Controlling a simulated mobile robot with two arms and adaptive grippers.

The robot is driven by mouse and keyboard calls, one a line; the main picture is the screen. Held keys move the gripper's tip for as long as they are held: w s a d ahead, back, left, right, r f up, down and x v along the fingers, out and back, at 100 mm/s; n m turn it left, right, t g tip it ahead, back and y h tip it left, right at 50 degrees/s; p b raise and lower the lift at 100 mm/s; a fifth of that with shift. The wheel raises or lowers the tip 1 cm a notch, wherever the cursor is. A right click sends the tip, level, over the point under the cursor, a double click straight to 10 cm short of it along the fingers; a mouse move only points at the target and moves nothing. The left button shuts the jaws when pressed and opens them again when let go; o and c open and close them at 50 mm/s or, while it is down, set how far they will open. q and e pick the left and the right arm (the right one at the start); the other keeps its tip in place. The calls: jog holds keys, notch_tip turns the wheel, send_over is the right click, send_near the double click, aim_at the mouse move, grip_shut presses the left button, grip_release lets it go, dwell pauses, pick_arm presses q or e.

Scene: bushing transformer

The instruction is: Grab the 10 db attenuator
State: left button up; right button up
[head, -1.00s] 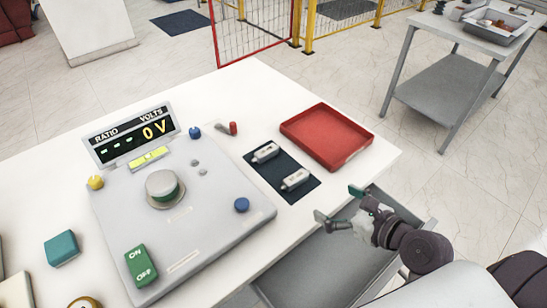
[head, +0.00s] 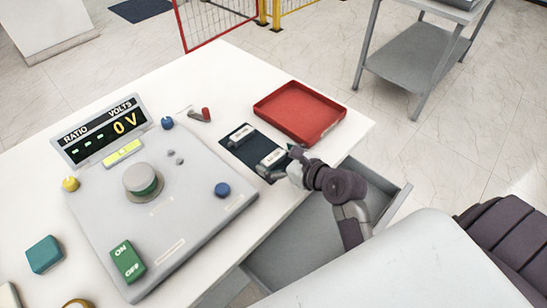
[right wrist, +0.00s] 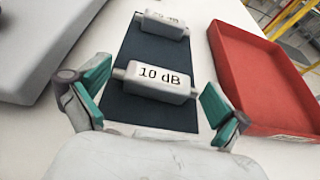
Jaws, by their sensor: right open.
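The 10 dB attenuator (right wrist: 158,82) is a small white block with short grey ends, lying on a dark mat (right wrist: 120,113). It also shows in the head view (head: 273,158), at the near end of the mat. A second, similar attenuator (right wrist: 161,25) lies farther along the mat; its label is partly cut off. My right gripper (right wrist: 155,97) is open, with its teal-padded fingers on either side of the 10 dB attenuator and a little short of it. In the head view the right gripper (head: 280,163) is at the attenuator's near side. My left gripper is not in view.
A red tray (head: 298,112) stands just beyond and right of the mat, close to my right finger. The grey control panel (head: 150,205) with knobs and a 0 V display lies to the left. An open drawer (head: 320,225) is below the table edge.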

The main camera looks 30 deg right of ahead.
jog(key=shift+x, duration=1.05)
jog(key=shift+c, duration=0.3)
jog(key=c, duration=1.1)
jog(key=shift+c, duration=0.3)
jog(key=shift+r, duration=0.15)
